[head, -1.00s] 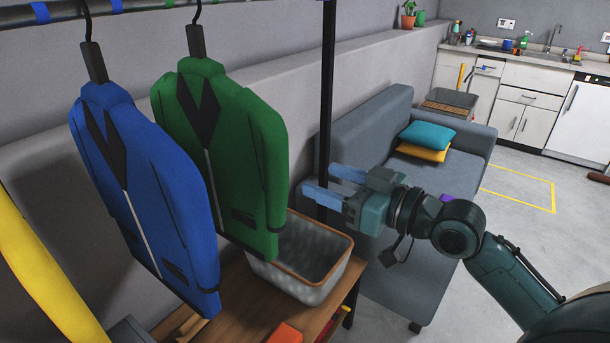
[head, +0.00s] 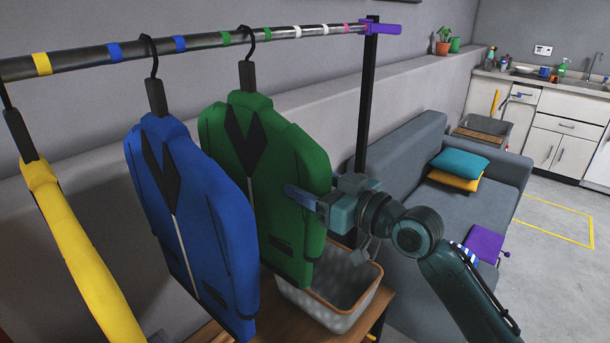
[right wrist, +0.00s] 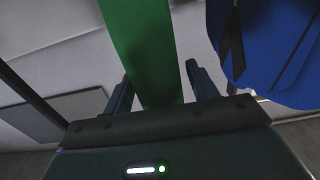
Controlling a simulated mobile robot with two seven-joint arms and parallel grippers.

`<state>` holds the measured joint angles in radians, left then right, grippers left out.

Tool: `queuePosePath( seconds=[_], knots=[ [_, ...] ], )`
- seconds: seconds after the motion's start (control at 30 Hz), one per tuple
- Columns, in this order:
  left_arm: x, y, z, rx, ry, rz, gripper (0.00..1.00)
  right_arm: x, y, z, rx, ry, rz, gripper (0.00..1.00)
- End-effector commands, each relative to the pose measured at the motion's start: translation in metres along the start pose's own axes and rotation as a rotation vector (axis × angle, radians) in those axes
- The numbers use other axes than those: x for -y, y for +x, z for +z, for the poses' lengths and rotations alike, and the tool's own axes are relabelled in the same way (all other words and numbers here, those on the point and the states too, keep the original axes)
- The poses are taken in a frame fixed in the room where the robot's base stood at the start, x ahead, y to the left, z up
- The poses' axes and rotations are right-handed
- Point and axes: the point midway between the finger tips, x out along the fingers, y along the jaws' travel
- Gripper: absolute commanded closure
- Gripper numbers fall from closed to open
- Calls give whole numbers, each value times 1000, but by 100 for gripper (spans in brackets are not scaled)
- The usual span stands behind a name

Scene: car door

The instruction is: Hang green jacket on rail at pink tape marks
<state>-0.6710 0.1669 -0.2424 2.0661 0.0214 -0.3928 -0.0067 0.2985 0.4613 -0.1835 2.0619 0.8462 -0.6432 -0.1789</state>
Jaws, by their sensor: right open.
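The green jacket (head: 290,165) hangs by its black hook from the rail (head: 200,42), with the hook between the two green tape marks. The pink tape marks (head: 348,28) are near the rail's right end, and no jacket hangs there. My right gripper (head: 302,197) is at the right side of the green jacket, about mid-height. In the right wrist view the green jacket's edge (right wrist: 145,45) shows between the two open fingers of my right gripper (right wrist: 158,88); I cannot tell whether they touch it. My left gripper is not in view.
A blue jacket (head: 205,235) hangs just left of the green one, and a yellow garment (head: 75,245) hangs further left. A black post (head: 368,95) supports the rail's right end. Below are a grey basket (head: 350,318) and a wooden bench. A grey sofa (head: 405,155) stands at the right.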

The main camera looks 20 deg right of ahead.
Motion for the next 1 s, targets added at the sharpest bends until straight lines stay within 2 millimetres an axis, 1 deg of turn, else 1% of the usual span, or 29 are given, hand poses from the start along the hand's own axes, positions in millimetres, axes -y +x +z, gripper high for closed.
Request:
queuePosePath(
  seconds=[0.03, 0.1, 0.2, 0.53, 1.0],
  knots=[
    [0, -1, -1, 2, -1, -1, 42, -1, 7, -1, -1, 4, 1, 42],
    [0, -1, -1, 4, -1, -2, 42, -1, 13, -1, -1, 2, 1, 42],
    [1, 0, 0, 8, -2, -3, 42, 0, 19, 0, 0, 2, 0, 42],
    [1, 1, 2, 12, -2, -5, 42, 0, 21, 0, 0, 0, 1, 43],
    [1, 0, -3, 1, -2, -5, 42, 0, 21, 1, 0, 1, 1, 81]
  ],
)
